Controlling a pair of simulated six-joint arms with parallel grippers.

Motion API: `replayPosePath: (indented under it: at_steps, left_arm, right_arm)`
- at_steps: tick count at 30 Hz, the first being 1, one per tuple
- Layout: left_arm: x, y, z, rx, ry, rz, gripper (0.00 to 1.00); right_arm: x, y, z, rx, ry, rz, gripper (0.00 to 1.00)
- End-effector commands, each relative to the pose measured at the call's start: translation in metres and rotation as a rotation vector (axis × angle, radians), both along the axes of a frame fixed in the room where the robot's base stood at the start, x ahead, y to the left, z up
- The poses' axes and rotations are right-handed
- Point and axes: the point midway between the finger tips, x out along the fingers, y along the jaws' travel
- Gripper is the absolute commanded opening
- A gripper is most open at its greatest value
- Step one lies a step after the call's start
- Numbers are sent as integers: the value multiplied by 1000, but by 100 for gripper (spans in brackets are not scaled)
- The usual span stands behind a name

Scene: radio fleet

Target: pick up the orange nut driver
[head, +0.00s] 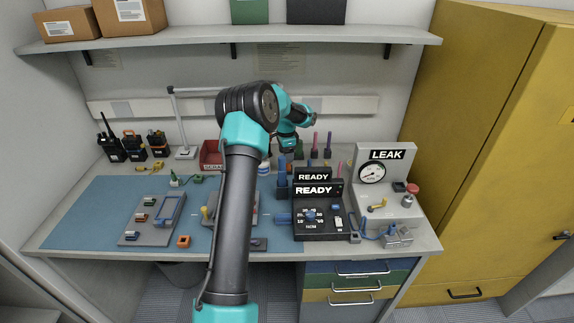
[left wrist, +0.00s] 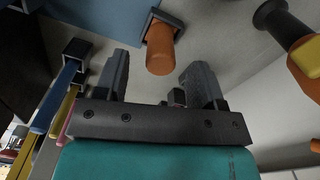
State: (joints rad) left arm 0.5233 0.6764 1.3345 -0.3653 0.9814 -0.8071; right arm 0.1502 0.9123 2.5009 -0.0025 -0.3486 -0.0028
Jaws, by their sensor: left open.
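The orange nut driver's handle (left wrist: 160,50) shows in the left wrist view, standing out of a dark square holder. It lies between and just beyond the tips of my left gripper (left wrist: 158,78), whose two fingers are apart with nothing held. In the head view my left gripper (head: 288,150) is at the back of the bench, above the row of upright tools. My right gripper is in neither view.
Blue, yellow and pink handles (left wrist: 68,88) stand close by at the left of the wrist view. Pink and blue tools (head: 315,142) stand right of the gripper. A black READY box (head: 320,235) and a LEAK gauge unit (head: 385,170) are nearby. A shelf (head: 220,38) hangs above.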

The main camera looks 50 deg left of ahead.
Motion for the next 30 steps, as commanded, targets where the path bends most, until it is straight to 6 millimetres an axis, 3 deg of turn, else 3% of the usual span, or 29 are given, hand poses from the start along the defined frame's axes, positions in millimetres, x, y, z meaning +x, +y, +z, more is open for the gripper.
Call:
replayPosePath:
  at_steps: [13, 28, 30]
  left_arm:
    - [4, -1, -49, 0, 1, 0, 63]
    - [5, -1, -51, 0, 0, 0, 63]
    - [5, -1, -51, 0, 0, 0, 58]
  right_arm:
    - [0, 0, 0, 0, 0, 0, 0]
    - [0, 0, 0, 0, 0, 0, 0]
    - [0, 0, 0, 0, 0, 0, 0]
